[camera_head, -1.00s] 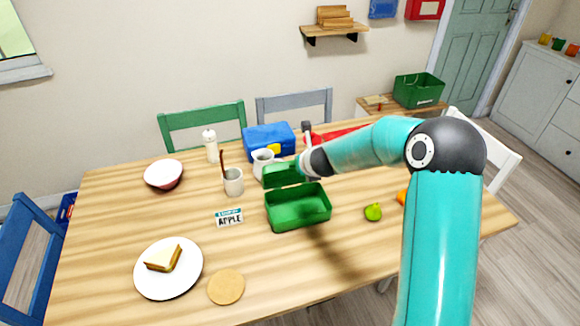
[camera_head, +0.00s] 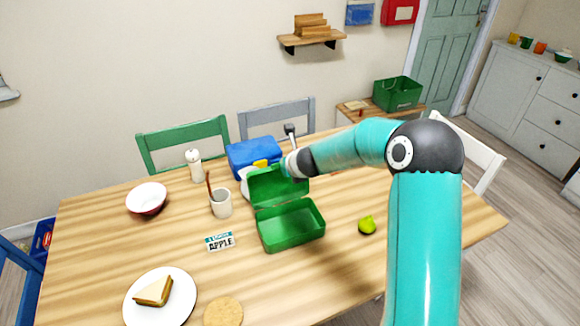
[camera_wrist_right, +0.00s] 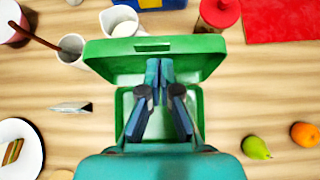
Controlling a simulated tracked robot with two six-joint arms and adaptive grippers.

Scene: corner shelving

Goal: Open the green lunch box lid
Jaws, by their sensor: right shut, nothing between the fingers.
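The green lunch box (camera_head: 291,240) stands on the table in the head view, with its empty inside showing. Its lid (camera_head: 278,188) is raised at the far side, tilted up and open. In the right wrist view the lid (camera_wrist_right: 212,48) spans the upper middle, and the box (camera_wrist_right: 197,103) lies below it. My right gripper (camera_wrist_right: 158,66) is shut and empty, its fingertips overlapping the lid's face; I cannot tell whether they touch it. In the head view the fingertips are hidden around the lid, below my right wrist. My left gripper is not in view.
A blue lunch box (camera_head: 253,154) stands behind the lid. A cup (camera_head: 221,203) and an apple label card (camera_head: 220,241) are to the left. A green pear (camera_head: 367,225) and an orange (camera_wrist_right: 304,134) are to the right. A sandwich plate (camera_head: 182,304) is at the front left.

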